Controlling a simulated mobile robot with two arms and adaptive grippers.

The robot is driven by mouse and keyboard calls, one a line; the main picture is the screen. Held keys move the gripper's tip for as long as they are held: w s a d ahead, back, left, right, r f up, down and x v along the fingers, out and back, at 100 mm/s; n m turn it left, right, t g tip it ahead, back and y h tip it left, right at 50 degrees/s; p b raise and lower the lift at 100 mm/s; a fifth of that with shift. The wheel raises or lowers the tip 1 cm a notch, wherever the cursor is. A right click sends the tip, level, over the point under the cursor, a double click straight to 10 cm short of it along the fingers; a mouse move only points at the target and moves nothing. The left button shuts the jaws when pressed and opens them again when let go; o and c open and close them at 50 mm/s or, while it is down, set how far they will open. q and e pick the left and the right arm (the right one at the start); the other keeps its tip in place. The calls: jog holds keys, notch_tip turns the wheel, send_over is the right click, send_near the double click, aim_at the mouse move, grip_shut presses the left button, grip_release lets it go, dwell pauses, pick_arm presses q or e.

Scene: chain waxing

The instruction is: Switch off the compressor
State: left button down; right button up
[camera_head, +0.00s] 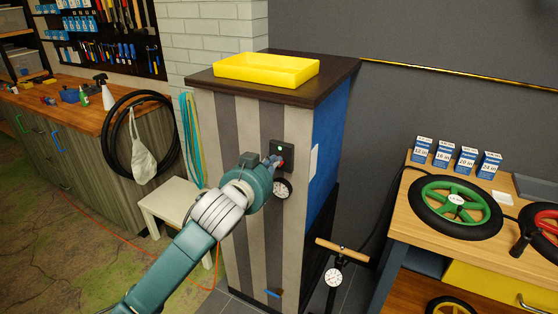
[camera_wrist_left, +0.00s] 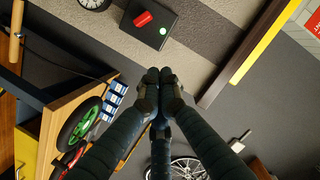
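A black switch box (camera_head: 287,150) with a red switch is fixed to the front of a tall striped cabinet (camera_head: 235,125). In the left wrist view the box (camera_wrist_left: 168,14) shows the red switch (camera_wrist_left: 143,18) and a lit green lamp (camera_wrist_left: 163,31). A round gauge (camera_head: 283,188) sits just below the box, and its edge shows in the wrist view. My left gripper (camera_head: 275,161) is in front of the box and partly hides it. In the wrist view its fingertips (camera_wrist_left: 160,75) are together with nothing between them, and appear apart from the switch. My right gripper is not in view.
A yellow tray (camera_head: 268,82) lies on the cabinet top. A floor pump (camera_head: 334,275) stands right of the cabinet. A wooden bench (camera_head: 400,215) with wheels and several boxes is at the right. A white stool (camera_head: 168,205) stands left of the cabinet.

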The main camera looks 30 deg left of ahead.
pick_arm(q)
jog(key=p+x, duration=0.2)
jog(key=x, duration=0.7)
jog(key=shift+w+r+p, duration=0.1)
jog(key=shift+w+p, duration=0.15)
jog(key=shift+p, duration=0.05)
jog(key=f, duration=0.1)
jog(key=a+f, duration=0.1)
jog(key=f+p, duration=0.1)
jog(key=shift+a, duration=0.35)
jog(key=shift+s+a+f, duration=0.1)
jog(key=shift+a+f, duration=0.1)
jog(key=shift+f, duration=0.15)
jog(key=shift+f, duration=0.1)
